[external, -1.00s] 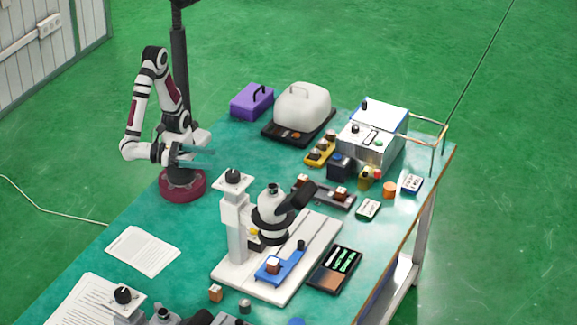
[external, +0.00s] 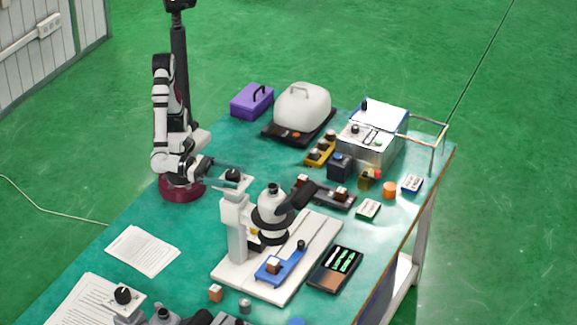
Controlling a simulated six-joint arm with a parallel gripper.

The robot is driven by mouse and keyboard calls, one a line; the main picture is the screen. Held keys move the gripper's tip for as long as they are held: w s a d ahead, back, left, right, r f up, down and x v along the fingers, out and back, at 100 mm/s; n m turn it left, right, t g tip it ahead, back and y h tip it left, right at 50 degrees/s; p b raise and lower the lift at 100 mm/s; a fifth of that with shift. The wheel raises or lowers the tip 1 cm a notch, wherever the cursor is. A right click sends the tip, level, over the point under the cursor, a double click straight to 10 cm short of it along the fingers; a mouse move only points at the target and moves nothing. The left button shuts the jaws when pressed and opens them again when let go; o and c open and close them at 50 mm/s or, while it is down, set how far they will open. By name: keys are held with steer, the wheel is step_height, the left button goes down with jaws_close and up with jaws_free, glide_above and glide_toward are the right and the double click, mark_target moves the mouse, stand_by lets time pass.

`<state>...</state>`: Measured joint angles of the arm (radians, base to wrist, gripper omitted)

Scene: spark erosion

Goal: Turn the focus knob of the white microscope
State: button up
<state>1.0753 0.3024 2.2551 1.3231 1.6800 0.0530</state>
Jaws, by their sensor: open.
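The white microscope (external: 238,228) stands on a broad white base plate near the middle of the table. Its black focus knob (external: 233,174) sits on a white plate on top of the column. My gripper (external: 229,176) is open and reaches in from the left at this column top. In the picture its fingers lie close around or beside the knob. I cannot tell whether they touch it or how their height compares. A blue stage (external: 279,267) carrying a small brown and white block is on the base plate.
A second, grey microscope with its own black knob (external: 123,295) is at the lower left. A small copper-coloured block (external: 215,293) and a grey cylinder (external: 245,306) lie before the base. Papers (external: 143,250) lie left. The table between my base and the papers is clear.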

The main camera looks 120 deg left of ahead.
steer(key=shift+w, duration=0.1)
jaws_close()
stand_by(0.4)
steer(key=shift+n+y, duration=0.3)
steer(key=shift+y, duration=0.2)
steer(key=n+g+y, duration=0.1)
steer(key=n+y, duration=0.1)
steer(key=y, duration=0.1)
steer(key=n+g+y, duration=0.2)
steer(key=y, duration=0.1)
steer(key=shift+n+y, duration=0.3)
steer(key=shift+n, duration=0.1)
steer(key=shift+n+g+y, duration=2.3)
steer(key=shift+g+y, duration=0.1)
steer(key=shift+g, duration=0.8)
